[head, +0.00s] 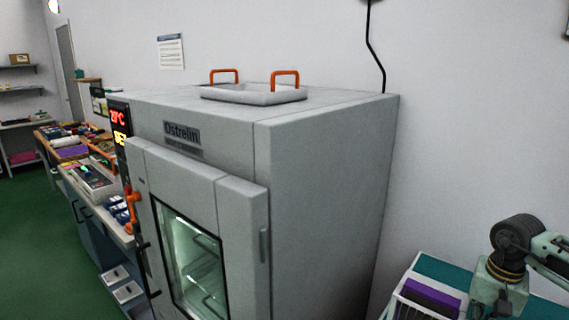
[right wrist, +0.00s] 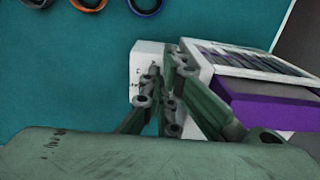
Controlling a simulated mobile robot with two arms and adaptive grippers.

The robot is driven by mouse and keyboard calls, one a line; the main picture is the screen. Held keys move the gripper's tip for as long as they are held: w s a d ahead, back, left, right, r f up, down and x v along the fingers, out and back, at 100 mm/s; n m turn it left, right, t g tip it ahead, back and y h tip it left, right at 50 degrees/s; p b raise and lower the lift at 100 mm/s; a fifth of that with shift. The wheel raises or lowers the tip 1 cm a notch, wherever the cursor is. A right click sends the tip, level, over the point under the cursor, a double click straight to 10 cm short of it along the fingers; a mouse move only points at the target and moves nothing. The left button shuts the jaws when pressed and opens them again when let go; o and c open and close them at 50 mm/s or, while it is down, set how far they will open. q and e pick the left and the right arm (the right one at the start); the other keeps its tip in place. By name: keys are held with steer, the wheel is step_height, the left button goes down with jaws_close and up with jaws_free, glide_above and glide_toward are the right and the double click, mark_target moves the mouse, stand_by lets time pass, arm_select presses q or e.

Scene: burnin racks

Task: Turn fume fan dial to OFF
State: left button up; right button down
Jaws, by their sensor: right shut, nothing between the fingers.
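I cannot make out the fume fan dial for certain in either view. My right gripper (right wrist: 167,72) is shut and empty in the right wrist view, above a teal surface (right wrist: 70,80). A small white box (right wrist: 146,62) with dark marks lies just past its fingers and is partly hidden by them; I cannot tell whether they touch. In the head view my right arm is at the lower right, over the teal-topped bench (head: 449,273). My left gripper is not in view.
A large grey Ostrelin oven (head: 325,190) fills the middle of the head view, with a tray (head: 253,96) with orange handles on top. A white rack (right wrist: 207,77) and a purple block (right wrist: 262,108) sit right of my gripper. Several rings lie at the far edge.

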steer(key=shift+s+d+f, duration=0.4)
steer(key=shift+s+d, duration=0.15)
steer(key=shift+d, duration=0.15)
steer(key=shift+s+a, duration=0.15)
steer(key=shift+s, duration=0.1)
step_height(320, 180, up, 6)
steer(key=p, duration=0.4)
steer(key=shift+w+f, duration=0.1)
steer(key=shift+f, duration=0.15)
steer(key=shift+a+r+p, duration=0.1)
steer(key=shift+r+p, duration=0.25)
steer(key=shift+w, duration=0.1)
steer(key=f+b, duration=0.4)
steer(key=w+a+f+b, duration=0.1)
steer(key=f, duration=0.1)
steer(key=shift+b, duration=0.4)
steer(key=shift+s+a, duration=0.15)
